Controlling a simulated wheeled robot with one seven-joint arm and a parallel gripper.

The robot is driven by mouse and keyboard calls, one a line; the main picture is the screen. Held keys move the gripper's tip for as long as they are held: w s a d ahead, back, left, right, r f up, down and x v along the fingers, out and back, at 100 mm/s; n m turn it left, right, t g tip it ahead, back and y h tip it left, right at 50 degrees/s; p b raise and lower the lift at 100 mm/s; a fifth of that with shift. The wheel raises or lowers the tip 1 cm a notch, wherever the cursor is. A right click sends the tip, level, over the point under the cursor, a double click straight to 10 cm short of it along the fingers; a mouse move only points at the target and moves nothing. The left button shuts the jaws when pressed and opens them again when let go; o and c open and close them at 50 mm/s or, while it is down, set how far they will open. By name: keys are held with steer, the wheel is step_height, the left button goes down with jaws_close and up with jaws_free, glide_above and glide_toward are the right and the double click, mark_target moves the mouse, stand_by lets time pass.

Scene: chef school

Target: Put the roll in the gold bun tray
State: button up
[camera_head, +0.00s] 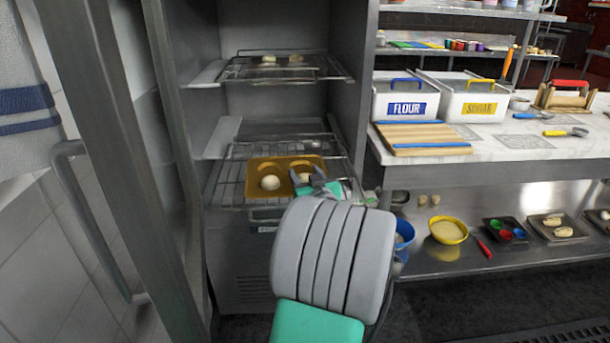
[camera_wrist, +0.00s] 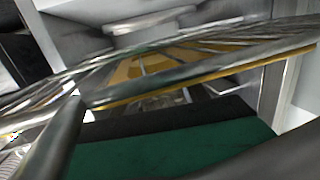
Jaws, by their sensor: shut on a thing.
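The gold bun tray (camera_head: 251,193) lies on a wire rack inside the open metal cabinet. A pale round roll (camera_head: 270,183) sits in its left front part. A second pale roll (camera_head: 304,177) shows at the tray's right side, between the fingers of my gripper (camera_head: 306,181). My gripper is shut on this roll, and my arm partly covers the tray's right end. I cannot tell whether the held roll touches the tray. The wrist view shows the gold tray (camera_wrist: 150,66) behind rack wires at a low angle; the fingertips and held roll are not clear there.
An upper rack (camera_head: 290,72) holds a few pale pieces. The cabinet's open door and handle (camera_head: 72,150) stand at left. At right, a marble counter (camera_head: 500,142) carries flour and sugar bins and a cutting board (camera_head: 420,136). Bowls and trays fill the shelf below.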

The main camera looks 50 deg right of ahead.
steer(key=shift+f, duration=0.15)
steer(key=o, duration=1.5)
steer(key=shift+r, duration=0.2)
steer(key=v, duration=1.2)
steer(key=shift+b, duration=0.35)
steer(key=shift+f, duration=0.1)
